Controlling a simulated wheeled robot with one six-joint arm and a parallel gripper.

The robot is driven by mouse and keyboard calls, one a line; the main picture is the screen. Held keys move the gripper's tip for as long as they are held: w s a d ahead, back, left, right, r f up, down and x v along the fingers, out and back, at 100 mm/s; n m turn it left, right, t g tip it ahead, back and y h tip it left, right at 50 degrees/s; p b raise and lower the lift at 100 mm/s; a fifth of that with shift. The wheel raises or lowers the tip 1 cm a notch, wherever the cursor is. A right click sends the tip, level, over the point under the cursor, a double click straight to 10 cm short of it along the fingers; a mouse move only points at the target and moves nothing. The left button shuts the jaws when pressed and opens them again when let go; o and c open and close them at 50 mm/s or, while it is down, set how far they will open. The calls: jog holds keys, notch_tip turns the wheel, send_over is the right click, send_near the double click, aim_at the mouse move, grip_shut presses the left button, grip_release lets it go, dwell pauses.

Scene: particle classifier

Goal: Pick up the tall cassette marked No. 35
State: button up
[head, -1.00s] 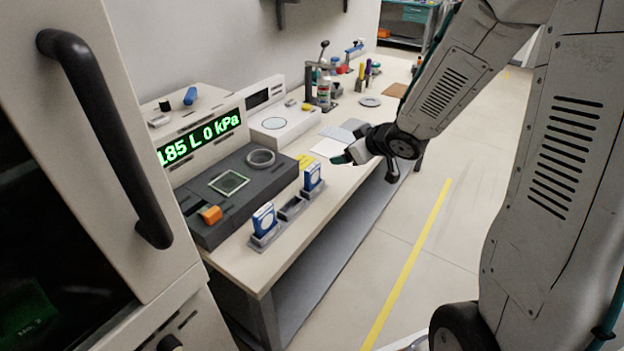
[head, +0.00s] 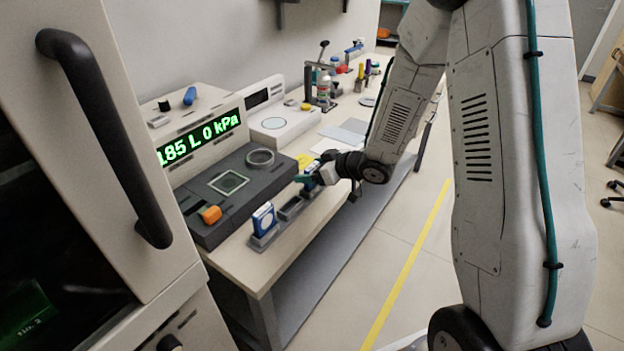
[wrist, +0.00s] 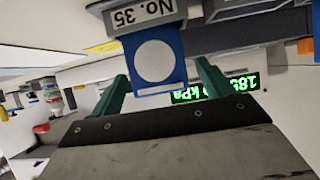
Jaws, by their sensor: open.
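The No. 35 cassette (wrist: 155,60) is blue with a white disc. It shows upside down in the wrist view, with a "No. 35" label (wrist: 140,14) beside it on the grey holder side. My gripper (wrist: 163,75) is open, with one green finger on each side of the cassette's free end. Contact cannot be told. In the head view my gripper (head: 308,180) is at the far end of the grey rack (head: 291,208) and mostly hides this cassette. A second blue and white cassette (head: 264,218) stands upright at the near end.
A dark grey device (head: 200,205) with an orange knob (head: 211,215) and a green display (head: 200,138) stands close behind the rack. A white instrument (head: 280,125), bottles and a press are farther along the bench. A cabinet handle (head: 105,135) is at left.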

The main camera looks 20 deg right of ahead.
jog(key=shift+w+a, duration=0.1)
jog(key=shift+w, duration=0.05)
jog(key=c, duration=1.1)
